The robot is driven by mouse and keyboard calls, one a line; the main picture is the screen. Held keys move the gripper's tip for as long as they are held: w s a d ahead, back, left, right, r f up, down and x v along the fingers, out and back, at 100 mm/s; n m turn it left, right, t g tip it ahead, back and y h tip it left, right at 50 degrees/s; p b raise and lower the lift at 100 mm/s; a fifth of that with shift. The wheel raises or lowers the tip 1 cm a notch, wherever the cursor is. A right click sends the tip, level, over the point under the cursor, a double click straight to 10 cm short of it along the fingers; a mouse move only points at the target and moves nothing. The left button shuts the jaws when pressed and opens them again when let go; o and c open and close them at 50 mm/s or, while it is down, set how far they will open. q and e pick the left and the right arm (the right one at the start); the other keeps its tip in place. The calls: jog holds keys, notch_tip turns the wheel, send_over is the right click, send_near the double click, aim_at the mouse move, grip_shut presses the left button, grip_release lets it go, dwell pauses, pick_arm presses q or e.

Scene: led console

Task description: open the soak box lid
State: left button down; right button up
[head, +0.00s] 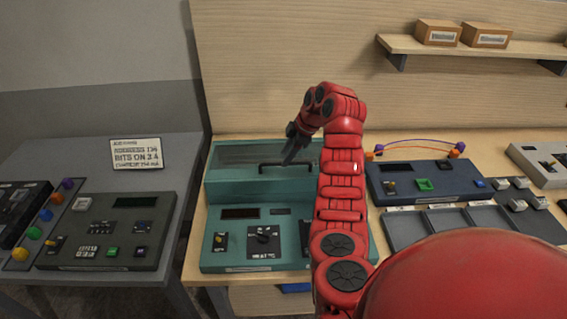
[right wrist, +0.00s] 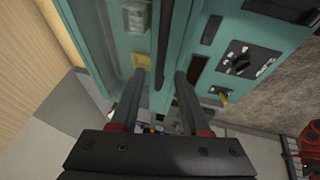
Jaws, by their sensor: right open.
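The teal soak box (head: 225,190) stands on the wooden bench, left of the middle in the head view. Its lid looks shut, with a greyish window panel (head: 240,153) and a dark bar handle (head: 268,165) along the front. My right gripper (head: 289,158) points down at the handle's right part. In the right wrist view its two fingers (right wrist: 160,76) are open, with the dark handle bar (right wrist: 164,38) running between or just beyond them; I cannot tell whether they touch it. My red right arm hides the box's right side. My left gripper is not in view.
The box's front panel has a dark knob (head: 263,236) and switches. A blue console (head: 420,183) with cables and grey trays (head: 400,230) stand to the right. A grey table with another console (head: 110,230) and a sign (head: 136,154) stands left. A shelf (head: 470,50) hangs above.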

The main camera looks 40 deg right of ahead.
jog(key=shift+p+x, duration=0.4)
jog(key=shift+x, duration=0.8)
grip_shut()
dwell(0.6)
